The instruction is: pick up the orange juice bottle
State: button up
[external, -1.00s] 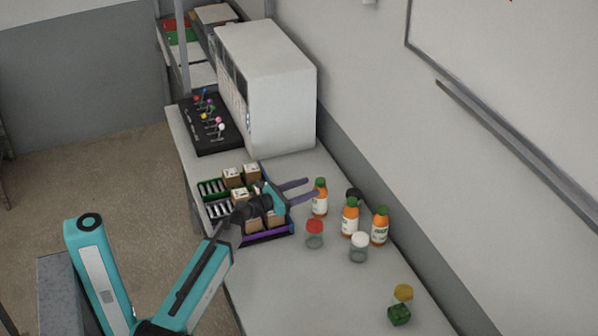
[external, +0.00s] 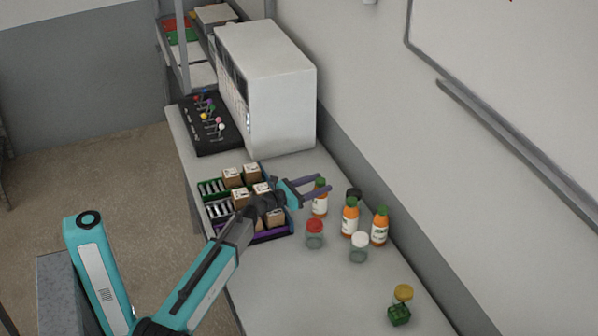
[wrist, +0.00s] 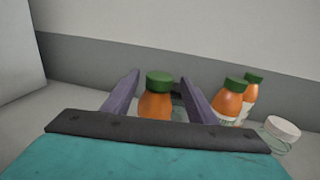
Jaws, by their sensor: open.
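Three orange juice bottles with green caps stand upright on the counter. The leftmost orange juice bottle (external: 320,204) is at my gripper (external: 325,184); in the wrist view this bottle (wrist: 157,100) shows between the two purple fingers of my gripper (wrist: 160,82). My gripper is open, with a finger on either side of the bottle's upper part. I cannot tell whether a finger touches it. The bottle's lower part is hidden in the wrist view. The other two orange juice bottles (external: 349,217) (external: 380,227) stand to the right, and they also show in the wrist view (wrist: 229,101).
A red-lidded jar (external: 314,234), a white-lidded jar (external: 359,248) and a dark-lidded jar (external: 354,193) stand close by. A rack with several boxes (external: 240,197) is left of my gripper. A white machine (external: 283,95) stands behind.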

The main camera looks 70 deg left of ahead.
jog(key=shift+w+a+p, duration=0.15)
jog(key=shift+w+p, duration=0.1)
jog(key=shift+w, duration=0.4)
jog(key=shift+w+a+p, duration=0.15)
jog(key=shift+w+p, duration=0.05)
jog(key=shift+w, duration=0.4)
jog(key=shift+w+a+f+p, duration=0.15)
jog(key=shift+w+p, duration=0.15)
jog(key=shift+w, duration=0.95)
grip_shut()
